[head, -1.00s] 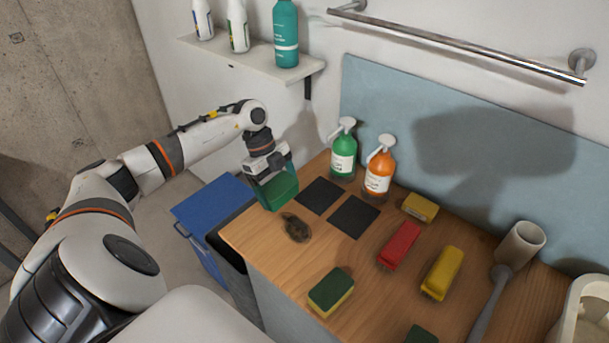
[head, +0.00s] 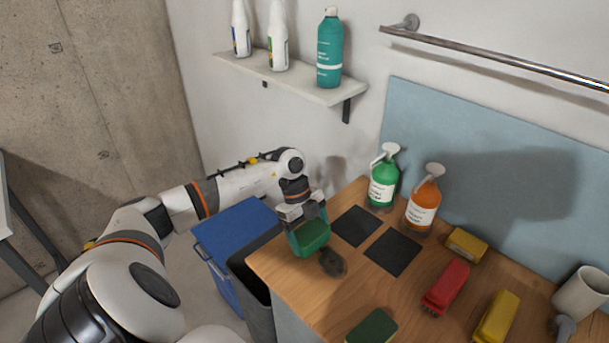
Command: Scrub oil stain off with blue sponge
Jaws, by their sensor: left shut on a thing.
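My left gripper (head: 309,232) is shut on a green sponge (head: 314,238) with teal sides, at the left end of the wooden counter. I see no plainly blue sponge. A dark brown stain (head: 334,263) lies on the counter just right of and in front of the held sponge. The sponge is close to the stain's edge; I cannot tell whether it touches the stain or the wood. My right gripper is out of view.
Two dark square pads (head: 393,252), a green pump bottle (head: 382,180) and an orange one (head: 422,203) stand behind the stain. A red brush (head: 446,288), yellow brush (head: 496,318) and green-yellow sponge (head: 371,328) lie to the right and front. Bins (head: 232,240) stand left.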

